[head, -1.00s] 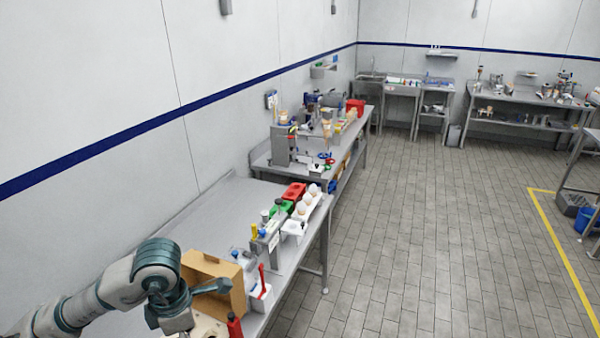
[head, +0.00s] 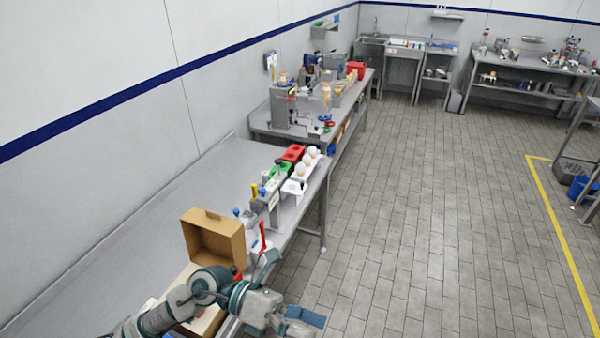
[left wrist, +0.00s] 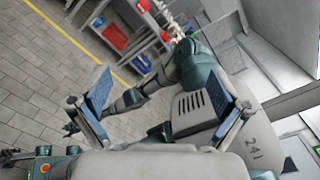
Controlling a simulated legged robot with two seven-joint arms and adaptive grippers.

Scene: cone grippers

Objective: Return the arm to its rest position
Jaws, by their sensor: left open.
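My left arm comes in at the lower left of the head view, and its gripper (head: 300,319) is low in the picture, over the floor side of the near bench (head: 100,275). In the left wrist view the same gripper (left wrist: 166,95) has its two blue-padded fingers spread wide apart with nothing between them. Behind them are my own body, marked 241, and part of my other arm.
An open cardboard box (head: 215,237) stands on the bench just beyond my left arm. A rack with a red bin (head: 293,153), a green bin and a white egg holder lies further along. The tiled floor (head: 420,230) to the right is clear.

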